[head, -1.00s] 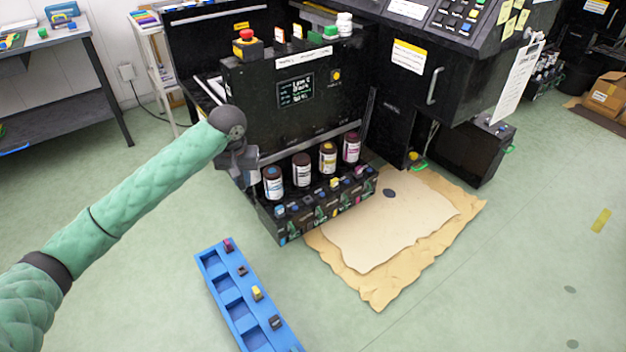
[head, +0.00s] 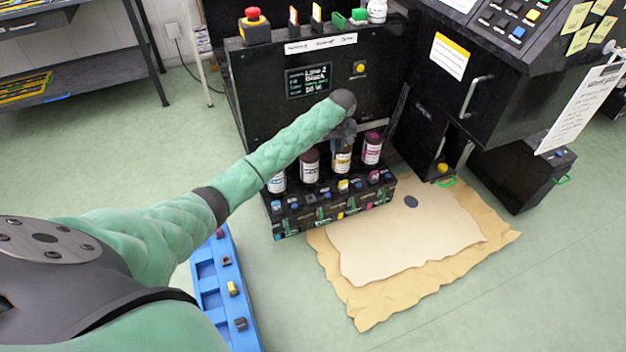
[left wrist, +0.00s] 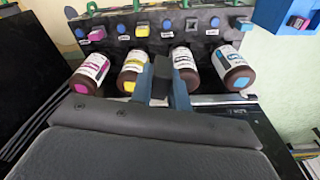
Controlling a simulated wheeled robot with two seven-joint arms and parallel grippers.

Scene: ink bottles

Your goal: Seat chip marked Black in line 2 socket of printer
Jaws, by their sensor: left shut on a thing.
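The black printer (head: 260,100) has a screen (head: 308,80) that seems to read "Line 2 Black". Below it stand the blue-label bottle (head: 277,183), black-label bottle (head: 310,166), yellow bottle (head: 342,163) and magenta bottle (head: 372,150). A ledge of chip sockets (head: 325,210) runs in front. My left gripper (head: 343,138) is above the yellow bottle. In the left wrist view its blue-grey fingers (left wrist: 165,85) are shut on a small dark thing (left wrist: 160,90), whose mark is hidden. They overlap the yellow bottle (left wrist: 132,70) and black-label bottle (left wrist: 188,72).
A blue tray (head: 252,335) with several chips lies on the floor, partly behind my left arm. Brown paper (head: 480,250) lies right of the ledge. A red stop button (head: 253,15) tops the printer. Open green floor lies in front.

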